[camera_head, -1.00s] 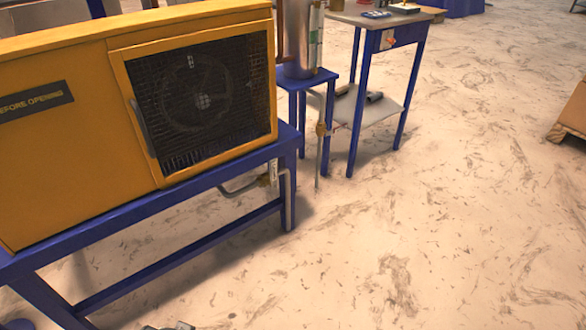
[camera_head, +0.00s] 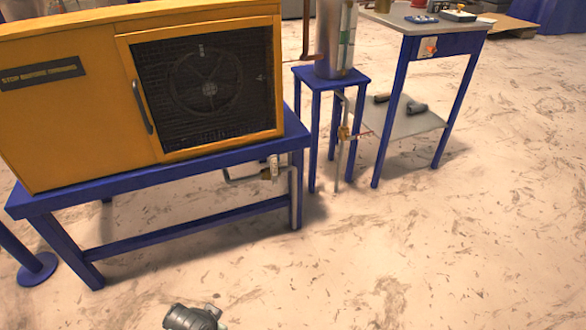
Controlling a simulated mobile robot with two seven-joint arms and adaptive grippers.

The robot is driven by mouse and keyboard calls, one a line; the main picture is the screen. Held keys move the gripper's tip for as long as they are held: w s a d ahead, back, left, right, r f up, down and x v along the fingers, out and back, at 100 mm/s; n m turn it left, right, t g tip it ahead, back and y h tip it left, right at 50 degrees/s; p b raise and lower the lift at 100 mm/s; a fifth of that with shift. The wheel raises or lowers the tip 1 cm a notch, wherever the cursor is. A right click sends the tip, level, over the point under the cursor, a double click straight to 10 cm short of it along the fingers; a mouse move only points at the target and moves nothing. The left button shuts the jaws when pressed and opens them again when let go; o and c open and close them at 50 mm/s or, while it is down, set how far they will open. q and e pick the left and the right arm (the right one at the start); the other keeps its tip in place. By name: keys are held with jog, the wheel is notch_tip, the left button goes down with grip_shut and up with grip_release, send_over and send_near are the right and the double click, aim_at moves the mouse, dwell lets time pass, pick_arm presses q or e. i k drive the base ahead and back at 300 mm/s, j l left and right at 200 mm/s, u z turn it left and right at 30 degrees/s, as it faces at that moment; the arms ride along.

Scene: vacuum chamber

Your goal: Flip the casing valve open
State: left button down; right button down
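A brass valve (camera_head: 345,133) sits on a thin vertical pipe below the metal cylinder (camera_head: 328,45). A second small valve-like fitting (camera_head: 272,168) sits on a bent pipe under the right end of the yellow casing (camera_head: 70,125). I cannot tell which one is the casing valve, and both are too small to read their handle positions. A grey part that looks like my own arm shows at the bottom edge, left of centre. No gripper fingers are visible, and both valves are well away from that part.
The yellow casing, with its dark fan grille (camera_head: 208,88), stands on a blue bench (camera_head: 150,180). The cylinder stands on a blue stool (camera_head: 333,78). A blue-legged table (camera_head: 448,30) with a lower shelf stands behind right. Open floor (camera_head: 440,250) lies in front and right.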

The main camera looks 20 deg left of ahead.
aim_at(273, 159)
jog(key=l+u, duration=0.25)
jog(key=l, duration=1.15)
jog(key=i, duration=0.05)
